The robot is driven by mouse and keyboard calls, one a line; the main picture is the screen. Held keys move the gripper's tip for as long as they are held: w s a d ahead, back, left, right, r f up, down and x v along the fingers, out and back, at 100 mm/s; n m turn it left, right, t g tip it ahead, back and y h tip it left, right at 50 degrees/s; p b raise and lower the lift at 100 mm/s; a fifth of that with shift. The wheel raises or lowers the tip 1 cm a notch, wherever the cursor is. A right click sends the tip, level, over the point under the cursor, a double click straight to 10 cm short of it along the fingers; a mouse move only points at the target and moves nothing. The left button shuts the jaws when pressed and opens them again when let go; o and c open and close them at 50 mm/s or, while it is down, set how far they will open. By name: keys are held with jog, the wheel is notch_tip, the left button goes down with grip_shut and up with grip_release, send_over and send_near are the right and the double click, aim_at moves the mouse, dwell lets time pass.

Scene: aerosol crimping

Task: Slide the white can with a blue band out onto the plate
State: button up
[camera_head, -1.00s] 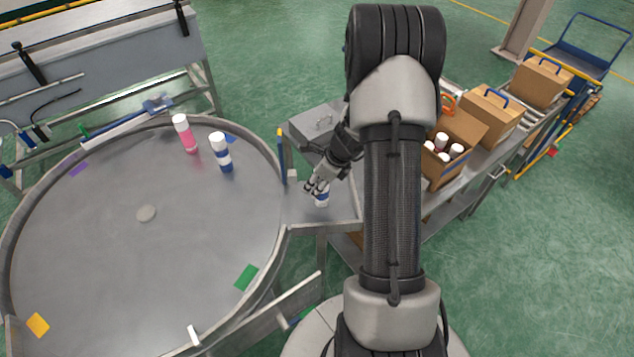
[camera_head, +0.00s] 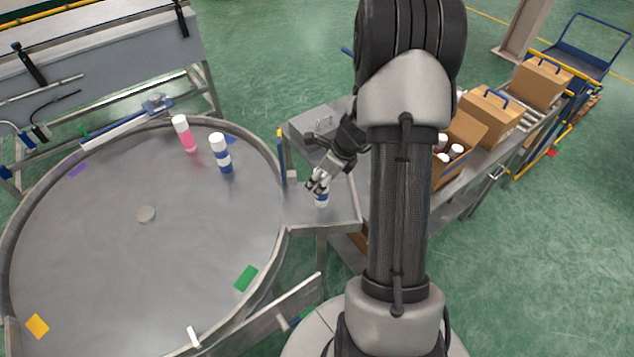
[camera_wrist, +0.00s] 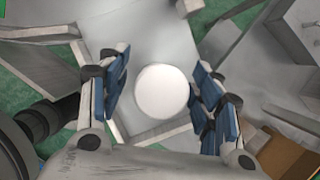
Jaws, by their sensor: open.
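The white can with a blue band (camera_head: 322,201) stands on the grey metal plate (camera_head: 342,214) beside the round table. Its body is partly hidden by my gripper (camera_head: 318,186), which is over its top. In the wrist view, the can's round white top (camera_wrist: 161,92) sits between the blue-padded fingers of my open gripper (camera_wrist: 163,100). Gaps show on both sides of the top, so the fingers look apart from it.
A blue-and-white can (camera_head: 221,154) and a pink-and-white can (camera_head: 185,134) stand on the round table (camera_head: 120,260). A blue post (camera_head: 282,162) rises at the plate's left edge. A grey box (camera_head: 318,130) is behind; an open carton (camera_head: 465,132) holds cans at right.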

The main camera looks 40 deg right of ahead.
jog(key=v, duration=0.8)
jog(key=shift+r, duration=0.2)
jog(key=shift+s, duration=0.1)
jog(key=s+a+r+n+b, duration=0.3)
jog(key=a+r+n, duration=0.1)
jog(key=a+n, duration=0.45)
jog(key=s+a+r+n+b, duration=0.2)
jog(key=a+r+n+b, duration=0.15)
jog(key=a+n, duration=0.45)
jog(key=s+a+n+h+b, duration=0.1)
jog(key=s+a+n+b, duration=0.1)
jog(key=s+a+n, duration=0.2)
jog(key=s+a+n+b, duration=0.2)
jog(key=s+a+n, duration=0.2)
jog(key=s+n, duration=0.5)
jog(key=shift+s+a+n+t+h, duration=0.2)
jog(key=shift+s+n+t+h, duration=0.15)
jog(key=shift+n, duration=0.4)
jog(key=shift+w+r, duration=0.1)
jog(key=shift+r, duration=0.05)
